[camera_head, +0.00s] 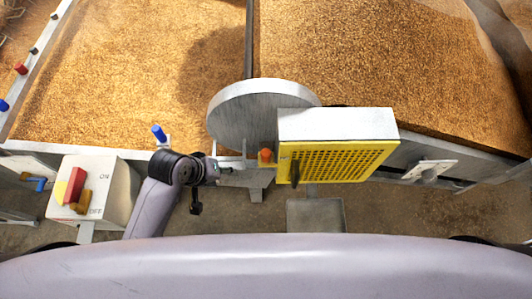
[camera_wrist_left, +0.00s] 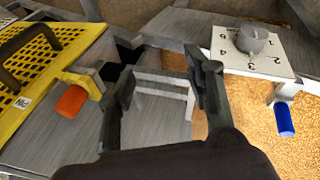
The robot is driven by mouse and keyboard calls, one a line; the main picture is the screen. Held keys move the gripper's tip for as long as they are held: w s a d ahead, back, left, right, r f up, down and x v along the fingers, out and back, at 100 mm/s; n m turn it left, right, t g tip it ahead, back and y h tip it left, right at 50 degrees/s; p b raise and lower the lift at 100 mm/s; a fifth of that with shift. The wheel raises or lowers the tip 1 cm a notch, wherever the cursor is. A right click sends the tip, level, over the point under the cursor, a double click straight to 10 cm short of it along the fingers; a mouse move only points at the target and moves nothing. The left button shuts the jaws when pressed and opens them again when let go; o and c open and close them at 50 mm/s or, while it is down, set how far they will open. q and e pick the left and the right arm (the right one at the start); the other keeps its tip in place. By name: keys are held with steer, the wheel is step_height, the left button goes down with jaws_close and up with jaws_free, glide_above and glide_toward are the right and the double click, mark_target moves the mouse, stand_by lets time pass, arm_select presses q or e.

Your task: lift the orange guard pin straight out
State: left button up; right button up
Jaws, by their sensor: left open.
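The orange guard pin (camera_head: 265,156) sits at the left edge of the yellow perforated guard (camera_head: 345,163). In the left wrist view the orange pin (camera_wrist_left: 71,101) sticks out beside a yellow bracket at the corner of the yellow guard (camera_wrist_left: 38,58). My left gripper (camera_head: 226,170) is just left of the pin in the head view. In the left wrist view my left gripper (camera_wrist_left: 163,78) is open, with nothing between its fingers. The pin lies outside the fingers, beyond the left one. My right gripper is not in view.
A grey disc (camera_head: 240,112) stands behind the guard. A blue-tipped peg (camera_head: 159,133) is near my left wrist. A numbered dial plate (camera_wrist_left: 258,50) and blue peg (camera_wrist_left: 285,119) are right of the gripper.

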arm_select(q)
steer(key=w+d+r+n+h, duration=0.1)
steer(key=w+d+r, duration=0.1)
steer(key=w+d+r+n, duration=0.1)
steer(key=w+d+r, duration=0.1)
steer(key=r, duration=0.1)
steer(key=shift+w+d+r+n+g+h, duration=0.1)
steer(key=shift+w+d+n+g+h, duration=0.1)
steer(key=shift+n+g+h, duration=0.15)
steer(key=w+d+r+n+g, duration=0.1)
steer(key=w+r+n+g, duration=0.25)
steer(key=r+n, duration=0.9)
steer(key=m, duration=0.3)
glide_above(262, 152)
steer(key=w+a, duration=0.1)
steer(key=a, duration=0.1)
step_height(262, 152, down, 8)
steer(key=f, duration=0.1)
steer(key=shift+p+x, duration=0.6)
steer(key=shift+x, duration=2.1)
steer(key=shift+s+a, duration=0.15)
steer(key=shift+s, duration=0.05)
steer(key=shift+c, duration=0.4)
jaws_close()
